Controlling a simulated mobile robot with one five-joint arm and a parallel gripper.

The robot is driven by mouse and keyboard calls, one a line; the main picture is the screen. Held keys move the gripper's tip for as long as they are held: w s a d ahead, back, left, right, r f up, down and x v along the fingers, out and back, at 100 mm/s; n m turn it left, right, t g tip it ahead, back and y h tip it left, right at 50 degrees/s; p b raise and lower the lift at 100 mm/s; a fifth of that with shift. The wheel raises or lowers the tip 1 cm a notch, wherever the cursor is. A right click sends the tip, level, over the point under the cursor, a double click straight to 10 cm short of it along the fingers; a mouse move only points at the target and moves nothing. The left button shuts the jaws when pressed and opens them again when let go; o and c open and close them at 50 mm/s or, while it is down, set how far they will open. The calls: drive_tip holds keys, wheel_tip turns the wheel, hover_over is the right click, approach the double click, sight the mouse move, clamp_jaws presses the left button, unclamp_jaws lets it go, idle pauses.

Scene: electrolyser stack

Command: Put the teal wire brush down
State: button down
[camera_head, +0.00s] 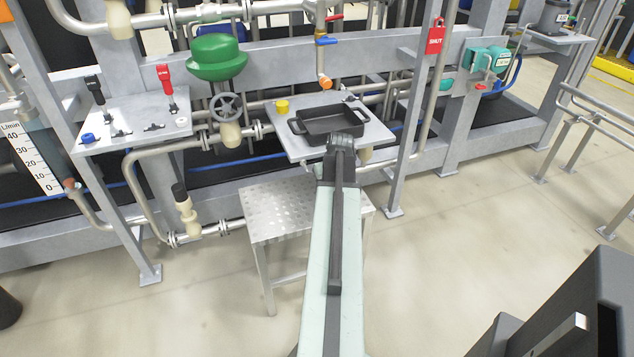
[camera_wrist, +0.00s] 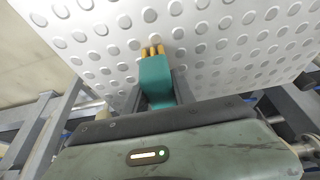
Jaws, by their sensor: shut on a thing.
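The teal wire brush (camera_wrist: 156,78) shows in the wrist view, with its yellow bristle end pointing up the picture. My gripper (camera_wrist: 158,98) is shut on it, with a dark finger showing beside the teal body. Behind it is the studded metal top of a step (camera_wrist: 225,45), which fills most of the wrist view. I cannot tell whether the brush touches that top. In the head view the step (camera_head: 272,212) stands low in front of the pipe frame, partly behind my arm. The gripper and brush are hidden there by my arm.
A shelf plate (camera_head: 375,133) behind the step holds a black tray (camera_head: 325,123) and a yellow cup (camera_head: 282,106). Another plate (camera_head: 120,125) at left holds small fittings. A steel post (camera_head: 405,165) stands right of the step.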

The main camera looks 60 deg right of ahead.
drive_tip(key=shift+f, duration=0.25)
drive_tip(key=c, duration=1.1)
unclamp_jaws()
drive_tip(key=shift+o, duration=0.2)
drive_tip(key=p+v, duration=0.7)
drive_tip(key=v, duration=0.1)
drive_tip(key=shift+a+r, duration=0.1)
drive_tip(key=shift+a, duration=0.05)
drive_tip(key=shift+w, duration=0.1)
